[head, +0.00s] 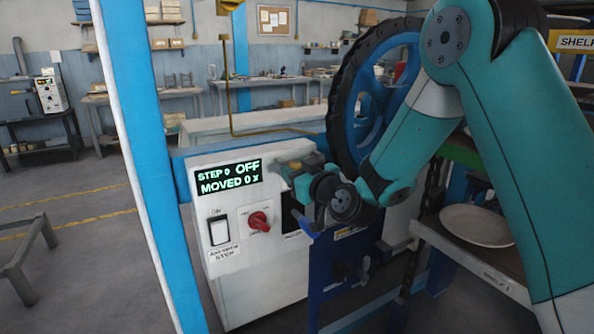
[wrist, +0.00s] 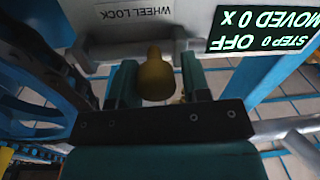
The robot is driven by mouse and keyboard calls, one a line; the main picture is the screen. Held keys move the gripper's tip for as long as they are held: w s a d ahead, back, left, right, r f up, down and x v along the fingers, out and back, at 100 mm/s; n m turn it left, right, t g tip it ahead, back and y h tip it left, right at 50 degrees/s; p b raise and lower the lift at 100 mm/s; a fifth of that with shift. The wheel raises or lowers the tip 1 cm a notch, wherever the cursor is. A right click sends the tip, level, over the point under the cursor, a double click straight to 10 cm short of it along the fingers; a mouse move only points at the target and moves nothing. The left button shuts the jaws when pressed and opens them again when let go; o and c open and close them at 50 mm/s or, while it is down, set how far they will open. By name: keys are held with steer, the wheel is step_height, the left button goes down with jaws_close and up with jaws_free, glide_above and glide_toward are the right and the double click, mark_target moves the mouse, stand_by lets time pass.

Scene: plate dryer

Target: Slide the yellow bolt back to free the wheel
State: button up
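The yellow bolt's rounded knob (wrist: 155,78) shows in the wrist view, below a pale housing labelled "WHEEL LOCK" (wrist: 135,14). My gripper (wrist: 160,82) has its two teal fingers on either side of the knob. A gap shows between the knob and the right finger; contact on the left is unclear. In the head view my gripper (head: 292,170) is at the front of the white control box (head: 250,290), and the bolt is hidden there. The large blue wheel (head: 366,108) with a dark ribbed rim stands behind the box, partly covered by my arm.
The box's display (head: 228,177) reads "STEP 0 OFF" and "MOVED 0 X". A white rocker switch (head: 219,230) and a red knob (head: 259,221) sit below it. A blue post (head: 150,150) rises at left. A plate (head: 478,226) lies on a shelf at right.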

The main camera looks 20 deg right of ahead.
steer(key=shift+o, duration=1.3)
steer(key=shift+a, duration=0.2)
steer(key=shift+d, duration=0.15)
steer(key=shift+s+d, duration=0.1)
steer(key=shift+s, duration=0.05)
steer(key=b+v, duration=1.7)
steer(key=shift+s, duration=0.15)
